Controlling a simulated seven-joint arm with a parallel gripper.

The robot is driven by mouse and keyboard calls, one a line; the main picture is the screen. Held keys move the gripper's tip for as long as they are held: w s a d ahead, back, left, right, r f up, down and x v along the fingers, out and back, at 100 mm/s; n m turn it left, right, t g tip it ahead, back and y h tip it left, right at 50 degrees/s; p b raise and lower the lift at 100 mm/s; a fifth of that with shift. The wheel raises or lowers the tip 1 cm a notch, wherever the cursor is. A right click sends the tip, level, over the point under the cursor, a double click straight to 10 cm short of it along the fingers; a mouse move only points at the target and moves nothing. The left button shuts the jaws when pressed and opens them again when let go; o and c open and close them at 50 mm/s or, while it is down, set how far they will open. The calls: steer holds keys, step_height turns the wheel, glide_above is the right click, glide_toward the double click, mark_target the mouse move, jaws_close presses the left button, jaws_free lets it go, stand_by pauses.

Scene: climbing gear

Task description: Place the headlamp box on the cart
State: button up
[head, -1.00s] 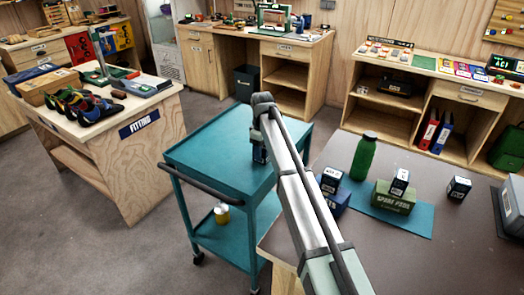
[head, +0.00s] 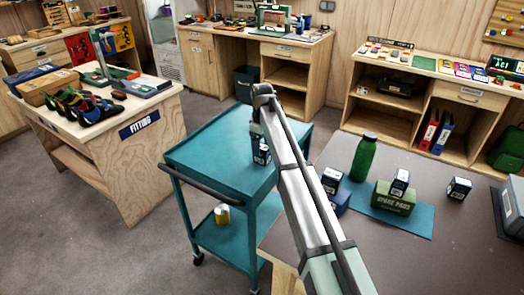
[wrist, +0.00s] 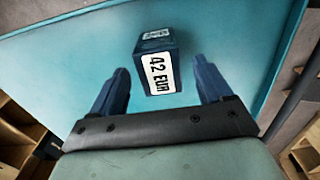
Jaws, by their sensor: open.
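The headlamp box, a small dark blue box (wrist: 155,42) with a white label reading "42 EUR", is on the teal top of the cart (wrist: 60,60). In the head view the box (head: 262,155) stands near the right side of the cart's top (head: 205,150), partly hidden by my arm. My gripper (wrist: 160,66) is open. Its two dark blue fingers are on either side of the box, with a visible gap on each side. In the head view my gripper is mostly hidden behind the arm.
A brown table (head: 450,235) at right holds a green bottle (head: 364,157), a green spare-parts box (head: 392,202) and several similar small boxes. The left part of the cart top is clear.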

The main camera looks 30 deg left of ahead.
mark_target(262, 146)
step_height(262, 146, up, 9)
steer(key=shift+f, duration=0.15)
